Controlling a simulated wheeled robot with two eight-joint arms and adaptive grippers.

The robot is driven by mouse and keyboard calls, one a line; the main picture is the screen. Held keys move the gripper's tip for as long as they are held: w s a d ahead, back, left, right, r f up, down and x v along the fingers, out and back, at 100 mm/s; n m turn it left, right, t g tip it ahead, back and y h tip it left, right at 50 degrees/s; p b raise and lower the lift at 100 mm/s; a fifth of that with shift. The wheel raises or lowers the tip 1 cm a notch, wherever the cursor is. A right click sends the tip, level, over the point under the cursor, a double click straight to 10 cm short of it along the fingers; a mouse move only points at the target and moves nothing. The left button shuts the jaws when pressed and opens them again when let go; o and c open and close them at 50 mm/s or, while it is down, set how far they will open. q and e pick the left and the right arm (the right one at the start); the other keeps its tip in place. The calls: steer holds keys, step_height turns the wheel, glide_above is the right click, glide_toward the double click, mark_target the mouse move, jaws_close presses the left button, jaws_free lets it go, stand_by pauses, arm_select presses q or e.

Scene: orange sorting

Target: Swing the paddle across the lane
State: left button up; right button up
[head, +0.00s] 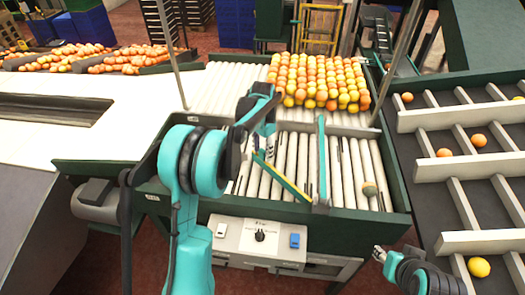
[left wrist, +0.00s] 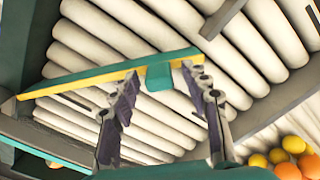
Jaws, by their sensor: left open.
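The paddle (head: 283,180) is a thin green and yellow bar lying slantwise over the white rollers of the lane. In the left wrist view the paddle (left wrist: 90,75) runs across the picture, with a small green tab (left wrist: 158,78) on its side. My left gripper (left wrist: 161,74) is open, its two fingers apart on either side of the tab; I cannot tell whether they touch it. In the head view my left gripper (head: 266,148) is over the paddle's far left end, its fingers partly hidden. My right gripper (head: 380,254) is at the lower right, away from the paddle; its jaws are too small to read.
A teal divider (head: 322,150) stands over the rollers to the right of the paddle. Many oranges (head: 318,80) are gathered behind a grey bar. Slotted lanes (head: 470,140) with a few oranges are at the right.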

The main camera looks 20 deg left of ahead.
arm_select(q)
step_height(320, 180, up, 12)
stand_by(0.4)
steer(key=shift+f, duration=0.1)
stand_by(0.3)
